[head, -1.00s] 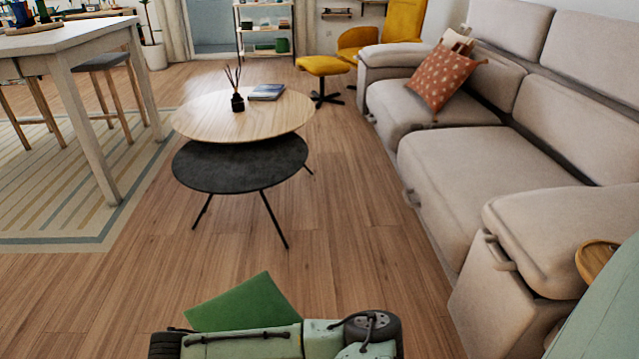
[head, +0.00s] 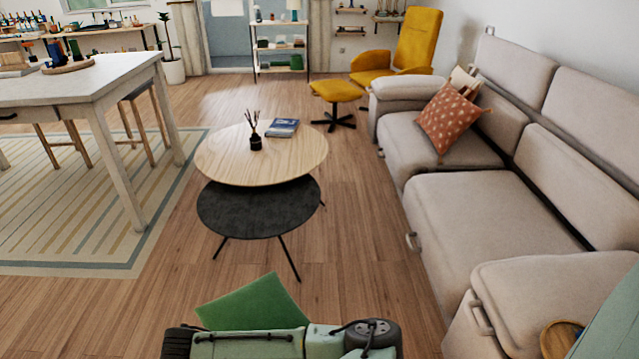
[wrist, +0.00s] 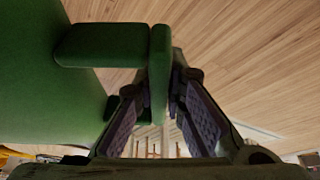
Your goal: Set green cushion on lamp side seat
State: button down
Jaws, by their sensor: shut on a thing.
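The green cushion (head: 258,305) is at the bottom centre of the head view, above the floor and partly hidden behind parts of my own body. In the wrist view my gripper (wrist: 162,88) is shut on a narrow green part of the cushion (wrist: 45,100), whose broad face fills the left side. My gripper does not show clearly in the head view. The beige sofa (head: 470,205) stands along the right, with a far seat (head: 405,140) and a nearer seat (head: 480,220). No arc lamp is clearly visible, so I cannot tell which seat is beside it.
An orange patterned pillow (head: 452,118) leans on the far seat. A round wooden coffee table (head: 225,165) and a lower black one (head: 258,215) stand ahead. A white table (head: 105,85) is left. A yellow armchair (head: 415,45) and footstool (head: 335,92) are behind. Floor between tables and sofa is clear.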

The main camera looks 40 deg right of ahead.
aim_at(490, 221)
jog(key=i+l, duration=0.65)
jog(key=i, duration=0.15)
jog(key=i+l, duration=0.7)
jog(key=i, duration=0.15)
jog(key=i+l+z, duration=0.3)
jog(key=i+z, duration=0.25)
jog(key=z, duration=1.85)
